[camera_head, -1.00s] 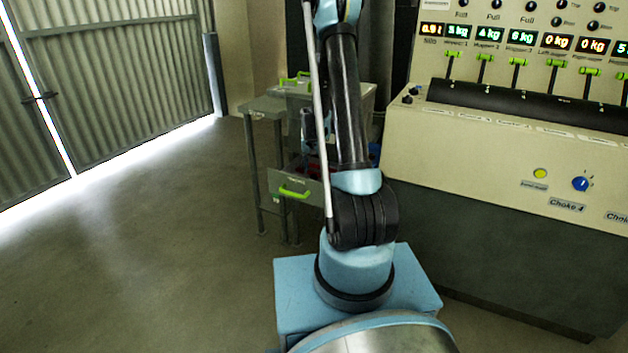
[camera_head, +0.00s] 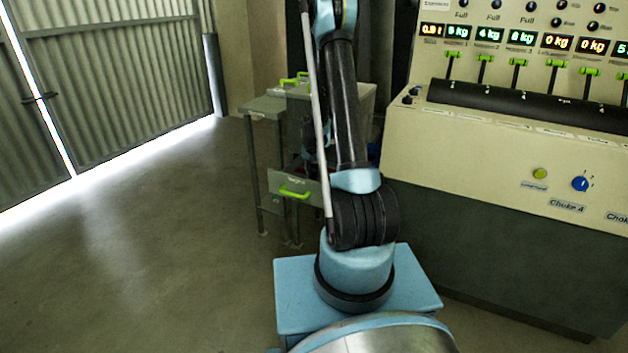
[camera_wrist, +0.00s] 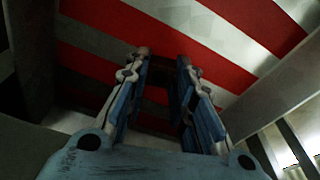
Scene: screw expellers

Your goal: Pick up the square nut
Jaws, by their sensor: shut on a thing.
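My gripper (camera_wrist: 164,62) shows in the wrist view, its two blue and grey fingers reaching up the picture with a narrow gap between the tips. It is shut on a small dark thing (camera_wrist: 162,77) between the fingers, taken to be the square nut; its shape is too dim to make out. Behind the tips lies a red and pale striped surface (camera_wrist: 225,65). In the head view my gripper is mostly hidden behind my arm, near the open drawer (camera_head: 296,190) with a green handle. The nut cannot be made out there.
A grey table (camera_head: 262,106) adjoins the drawer unit on the left. A large cream control console (camera_head: 480,160) stands close on the right. Grey walls flank the striped surface in the wrist view. The floor (camera_head: 150,250) at left is clear, up to a corrugated gate (camera_head: 120,75).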

